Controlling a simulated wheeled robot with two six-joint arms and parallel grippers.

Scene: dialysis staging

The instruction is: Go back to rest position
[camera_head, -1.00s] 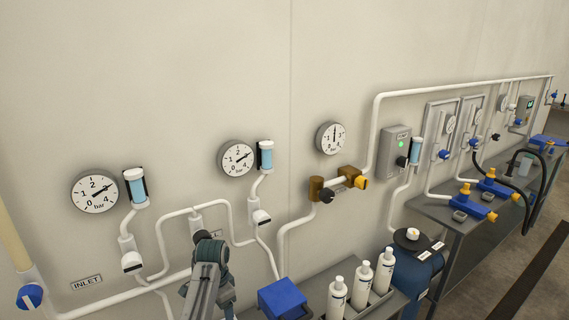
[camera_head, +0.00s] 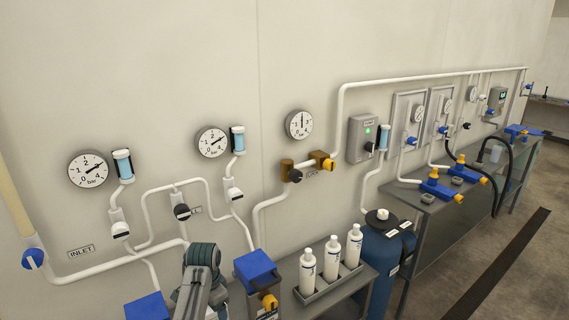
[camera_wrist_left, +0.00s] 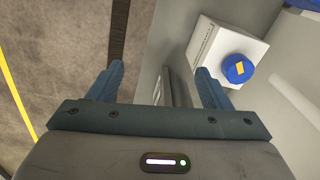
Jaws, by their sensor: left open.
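My left arm shows at the bottom of the head view, its grey and teal links in front of the wall piping; its fingertips cannot be made out there. In the left wrist view my left gripper (camera_wrist_left: 160,85) has its two blue-grey fingers wide apart with nothing held between them. Beyond the fingers are a grey surface and, to the right, a white box (camera_wrist_left: 222,60) with a blue knob (camera_wrist_left: 238,68) bearing a yellow mark. My right gripper is in neither view.
A blue box (camera_head: 256,268) and several white bottles (camera_head: 330,258) in a rack stand on a low bench by the wall. A blue tank (camera_head: 378,255) stands right of them. A grey bench (camera_head: 455,222) runs along the wall. Floor at the right is clear.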

